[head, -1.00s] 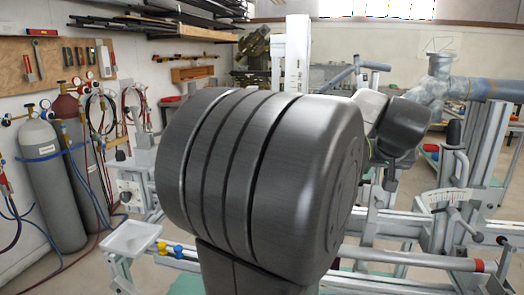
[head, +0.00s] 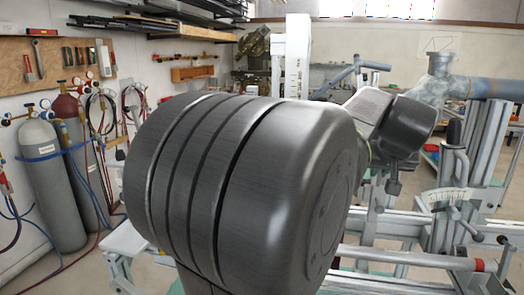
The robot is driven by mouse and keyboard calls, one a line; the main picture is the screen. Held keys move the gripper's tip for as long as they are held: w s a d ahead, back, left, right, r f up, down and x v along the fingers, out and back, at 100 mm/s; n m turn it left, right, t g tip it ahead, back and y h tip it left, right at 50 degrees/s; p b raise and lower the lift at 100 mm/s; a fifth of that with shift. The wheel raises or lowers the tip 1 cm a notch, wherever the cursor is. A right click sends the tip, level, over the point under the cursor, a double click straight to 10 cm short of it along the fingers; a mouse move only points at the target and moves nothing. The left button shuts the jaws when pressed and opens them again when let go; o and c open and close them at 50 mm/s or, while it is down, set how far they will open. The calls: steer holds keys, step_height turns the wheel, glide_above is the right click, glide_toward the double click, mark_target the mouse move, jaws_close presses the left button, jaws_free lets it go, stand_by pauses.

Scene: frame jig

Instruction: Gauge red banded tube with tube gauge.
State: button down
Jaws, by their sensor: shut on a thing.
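A pale grey tube (head: 410,258) with a red band near its right end lies level across the jig at the lower right. Its left end is hidden behind my arm. I cannot make out a tube gauge. My own dark grey arm joint fills the middle of the view, and a smaller dark link of mine shows behind it at the right. My gripper's fingers and anything in them cannot be seen.
The grey jig frame stands at the right, with a white scale plate (head: 448,199) and a black-handled lever (head: 454,150). A blue-grey pipe (head: 490,88) runs above it. Gas cylinders (head: 52,190) stand at the left wall. A white upright post (head: 297,55) stands behind my arm.

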mark_target(378, 186)
stand_by(0.3)
steer(key=shift+s+a, duration=0.25)
steer(key=shift+s, duration=0.85)
steer(key=shift+s+a+f+b, duration=0.15)
steer(key=shift+s+b, duration=0.15)
steer(key=shift+s, duration=0.2)
steer(key=shift+s+a+f+b, duration=0.1)
steer(key=shift+s+b, duration=0.15)
steer(key=shift+s, duration=0.25)
steer(key=shift+s+a+f+b, duration=0.15)
steer(key=shift+s+f+b, duration=0.05)
steer(key=shift+s, duration=0.3)
steer(key=shift+s+a+f+b, duration=0.1)
steer(key=shift+s+f+b, duration=0.1)
steer(key=shift+s, duration=0.3)
